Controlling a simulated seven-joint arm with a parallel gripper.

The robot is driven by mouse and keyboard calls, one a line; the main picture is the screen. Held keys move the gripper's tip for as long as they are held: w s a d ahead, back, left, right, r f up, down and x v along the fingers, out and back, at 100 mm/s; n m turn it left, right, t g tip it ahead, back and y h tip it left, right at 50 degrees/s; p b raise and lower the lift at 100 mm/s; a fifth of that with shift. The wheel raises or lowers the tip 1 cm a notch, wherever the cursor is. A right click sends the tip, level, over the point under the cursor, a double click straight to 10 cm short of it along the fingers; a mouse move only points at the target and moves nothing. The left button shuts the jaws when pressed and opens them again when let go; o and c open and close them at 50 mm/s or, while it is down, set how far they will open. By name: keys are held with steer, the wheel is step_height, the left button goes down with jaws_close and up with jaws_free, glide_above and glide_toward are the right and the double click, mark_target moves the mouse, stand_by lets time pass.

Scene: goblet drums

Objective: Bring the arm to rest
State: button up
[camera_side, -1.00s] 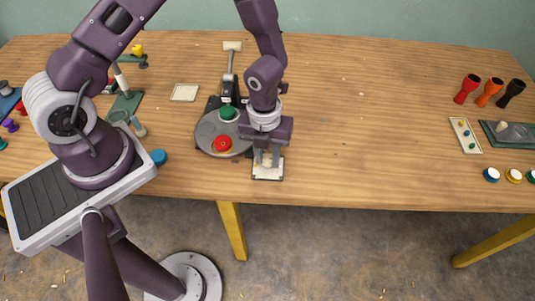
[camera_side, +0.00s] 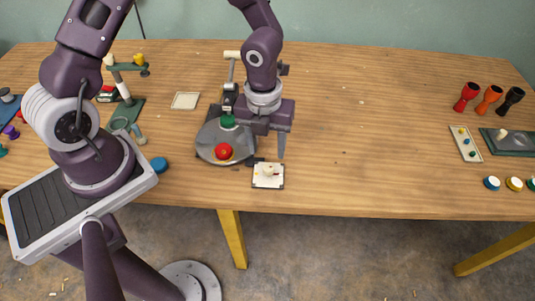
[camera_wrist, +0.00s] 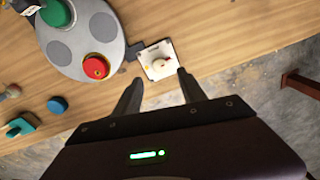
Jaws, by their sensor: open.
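My gripper (camera_side: 268,150) is open and empty. It hangs above the table, just behind a small white plate with a knob (camera_side: 268,174) near the table's front edge. A grey rounded base (camera_side: 207,146) with a green button (camera_side: 228,121) and a red button (camera_side: 223,152) is just left of the gripper. The lower part of the left finger is hard to make out in the side view.
A lever (camera_side: 231,70) stands behind the grey base. A blue disc (camera_side: 159,164) and a green stand (camera_side: 125,110) are to the left. Three goblet drums (camera_side: 489,99), a tray (camera_side: 466,144) and coloured discs (camera_side: 514,183) are at the right. The table's middle right is clear.

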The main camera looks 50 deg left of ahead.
steer(key=s+a+r+n+t+y, duration=0.1)
steer(key=s+a+r+n+y, duration=0.2)
steer(key=r+n, duration=0.55)
steer(key=s+a+r+n+t, duration=0.25)
steer(key=a+r+n, duration=0.4)
steer(key=r, duration=0.35)
steer(key=s+d+r+n+t+h, duration=0.2)
steer(key=s+r+n, duration=0.4)
steer(key=s+n, duration=0.4)
steer(key=d+n, duration=0.1)
steer(key=n, duration=0.3)
steer(key=shift+s+r+h, duration=0.15)
steer(key=shift+r+h, duration=0.15)
steer(key=shift+r, duration=0.1)
